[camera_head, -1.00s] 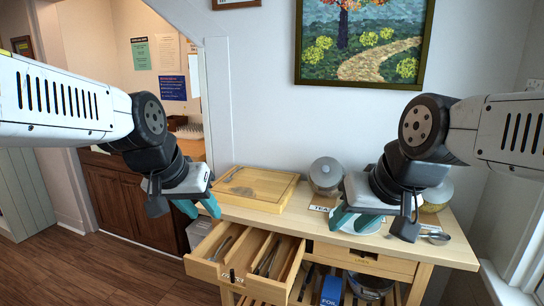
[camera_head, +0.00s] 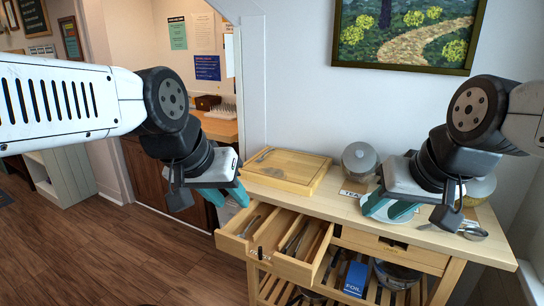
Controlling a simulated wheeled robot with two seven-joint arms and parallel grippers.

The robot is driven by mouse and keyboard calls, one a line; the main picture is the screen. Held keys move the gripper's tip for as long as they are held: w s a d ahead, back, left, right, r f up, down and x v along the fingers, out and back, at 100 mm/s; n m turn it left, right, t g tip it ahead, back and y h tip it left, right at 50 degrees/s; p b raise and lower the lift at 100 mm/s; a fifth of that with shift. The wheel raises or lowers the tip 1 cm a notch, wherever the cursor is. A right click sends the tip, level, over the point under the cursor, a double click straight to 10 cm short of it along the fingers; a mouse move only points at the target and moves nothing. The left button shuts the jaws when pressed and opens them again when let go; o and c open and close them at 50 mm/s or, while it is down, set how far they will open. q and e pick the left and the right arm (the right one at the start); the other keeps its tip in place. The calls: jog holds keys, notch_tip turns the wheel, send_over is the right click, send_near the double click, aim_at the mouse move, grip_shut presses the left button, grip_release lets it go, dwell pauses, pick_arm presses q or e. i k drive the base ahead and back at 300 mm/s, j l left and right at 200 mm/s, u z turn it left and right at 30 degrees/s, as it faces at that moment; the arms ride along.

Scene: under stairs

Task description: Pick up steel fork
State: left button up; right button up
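A light wooden drawer (camera_head: 291,268) stands pulled out of the table, with long compartments inside. A slim metal utensil (camera_head: 250,226) lies in its left compartment, and several thin utensils (camera_head: 296,236) lie in the middle one. I cannot tell which of these is the steel fork. My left gripper (camera_head: 229,194), with teal fingers apart, hangs empty left of the drawer, beside the table's left end. My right gripper (camera_head: 390,208), also open and empty, is over the right part of the tabletop, near a pale plate it partly hides.
A shallow wooden tray (camera_head: 318,178) and a grey lidded jar (camera_head: 359,160) stand on the table (camera_head: 341,215). A metal scoop (camera_head: 472,232) lies at the right. A blue foil box (camera_head: 355,278) and a pot (camera_head: 396,275) are below. The floor at left is clear.

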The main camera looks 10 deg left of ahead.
aim_at(260, 159)
jog(key=i+j, duration=0.15)
jog(key=j, duration=0.25)
jog(key=i+j, duration=0.1)
jog(key=j, duration=0.3)
jog(key=i+j, duration=0.15)
jog(key=j, duration=0.25)
jog(key=i+j+z, duration=0.1)
jog(key=j, duration=0.3)
jog(key=i+j, duration=0.25)
jog(key=j, duration=0.15)
jog(key=i+j, duration=0.2)
jog(key=j, duration=0.2)
jog(key=i+j+z, duration=0.1)
jog(key=i+j, duration=0.15)
jog(key=j, duration=0.15)
jog(key=i+j, duration=0.2)
jog(key=j, duration=0.2)
